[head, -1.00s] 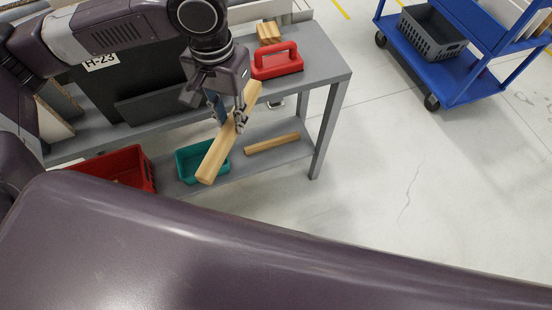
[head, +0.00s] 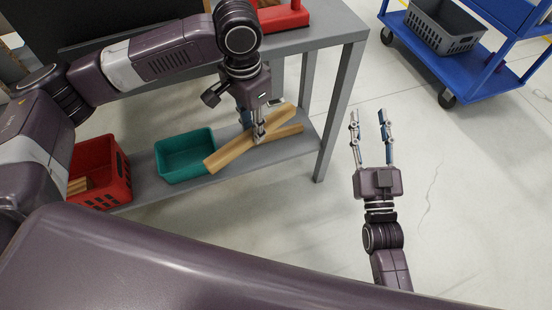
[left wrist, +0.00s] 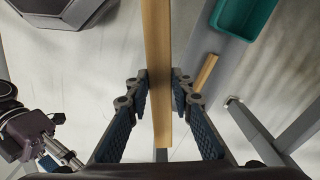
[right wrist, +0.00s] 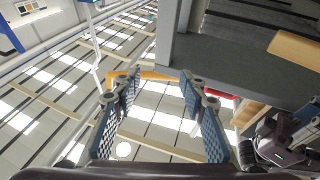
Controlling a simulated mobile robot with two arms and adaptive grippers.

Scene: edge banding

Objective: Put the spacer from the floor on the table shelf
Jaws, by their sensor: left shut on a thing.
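The spacer is a long pale wooden strip (head: 228,156), held by my left gripper (head: 258,138) over the table's lower shelf (head: 292,149). The gripper is shut around the strip near its middle. In the left wrist view the strip (left wrist: 157,60) runs between both fingers. A second wooden strip (head: 290,131) lies on the shelf, partly behind the held one; it also shows in the left wrist view (left wrist: 206,70). I cannot tell whether the held strip touches the shelf or the second strip. My right gripper (head: 369,116) is open and empty, right of the table.
A teal bin (head: 186,157) stands on the shelf left of the held strip, close to its end. A red crate (head: 112,175) is further left. A table leg (head: 338,110) stands at the right. A blue cart (head: 480,77) is at the back right. Floor between is clear.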

